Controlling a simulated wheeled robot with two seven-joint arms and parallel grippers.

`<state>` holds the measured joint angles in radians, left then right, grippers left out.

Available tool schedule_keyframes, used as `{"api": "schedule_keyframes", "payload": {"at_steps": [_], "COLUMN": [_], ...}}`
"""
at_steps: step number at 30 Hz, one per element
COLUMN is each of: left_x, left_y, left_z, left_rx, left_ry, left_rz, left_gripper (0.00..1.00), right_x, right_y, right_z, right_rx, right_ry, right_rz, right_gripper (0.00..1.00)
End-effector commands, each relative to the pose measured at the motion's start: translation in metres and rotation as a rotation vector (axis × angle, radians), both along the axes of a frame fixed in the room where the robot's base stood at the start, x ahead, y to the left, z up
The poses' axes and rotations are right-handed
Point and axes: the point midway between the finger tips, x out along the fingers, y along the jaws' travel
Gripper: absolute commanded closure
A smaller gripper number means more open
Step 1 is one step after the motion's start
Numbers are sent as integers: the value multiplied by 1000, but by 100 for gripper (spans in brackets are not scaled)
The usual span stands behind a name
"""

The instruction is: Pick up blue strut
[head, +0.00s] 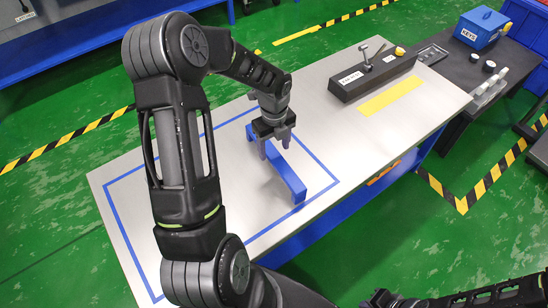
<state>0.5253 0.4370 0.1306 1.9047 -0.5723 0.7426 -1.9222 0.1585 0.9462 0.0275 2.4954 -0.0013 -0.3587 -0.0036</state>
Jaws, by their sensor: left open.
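The blue strut (287,176) stands on the pale table top, inside a blue-taped outline. It is a long bar with a leg down at its near end. My left gripper (275,146) is right above the strut's far part, pointing down. Its fingers are open and hide part of the bar; I cannot tell whether they touch it. My right arm shows only in the bottom right corner, and its gripper cannot be made out clearly.
A dark labelled block with a lever (372,75) stands at the back right of the table (345,140), by a yellow strip (390,96). A dark side bench (452,70) holds a blue KEYS box (480,28) and small white items. The table's right middle is clear.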

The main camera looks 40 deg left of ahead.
Motion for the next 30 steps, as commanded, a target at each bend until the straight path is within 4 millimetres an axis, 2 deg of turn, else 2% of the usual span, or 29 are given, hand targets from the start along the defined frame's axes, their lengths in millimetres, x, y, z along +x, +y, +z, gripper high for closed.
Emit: {"api": "schedule_keyframes", "payload": {"at_steps": [5,12,15,30], "left_x": [-1,-1,-1,-1], "left_y": [-1,-1,-1,-1], "left_z": [-10,-44,-51,-52], "left_rx": [-2,-1,0,0], "left_ry": [2,1,0,0], "left_rz": [0,0,0,0], "left_gripper": [38,38,38,38], "right_x": [0,0,0,0], "right_y": [0,0,0,0], "right_z": [-1,-6,-6,-6], "right_rx": [0,0,0,0], "right_ry": [0,0,0,0], "right_rz": [0,0,0,0], "right_gripper": [100,100,100,100]}}
